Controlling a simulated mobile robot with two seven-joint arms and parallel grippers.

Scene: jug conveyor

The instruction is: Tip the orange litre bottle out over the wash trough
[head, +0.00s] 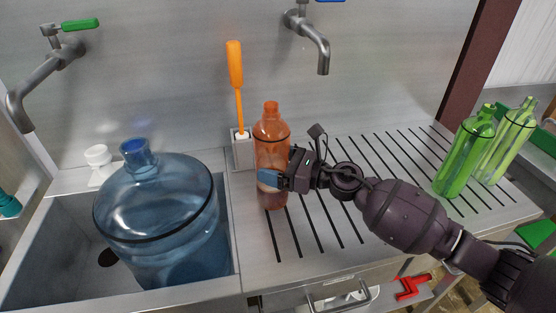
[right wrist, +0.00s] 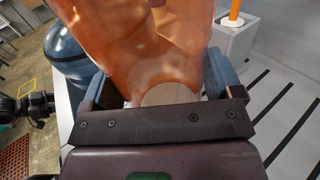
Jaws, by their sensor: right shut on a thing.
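The orange litre bottle (head: 271,135) is translucent and stands upright at the left end of the ribbed drainboard, just right of the trough. My right gripper (head: 268,179) is shut on its lower body; whether its base touches the board is hard to tell. In the right wrist view the orange bottle (right wrist: 150,45) fills the space between the two fingers of the gripper (right wrist: 168,92). The wash trough (head: 62,235) is the grey sunken basin at the left, with a dark drain hole partly visible.
A large blue water jug (head: 155,220) stands in the trough and fills much of it. An orange-handled brush (head: 235,70) stands in a holder behind the bottle. Two green bottles (head: 465,150) (head: 507,140) stand at the board's right end. Taps (head: 315,40) (head: 45,75) project from the back wall.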

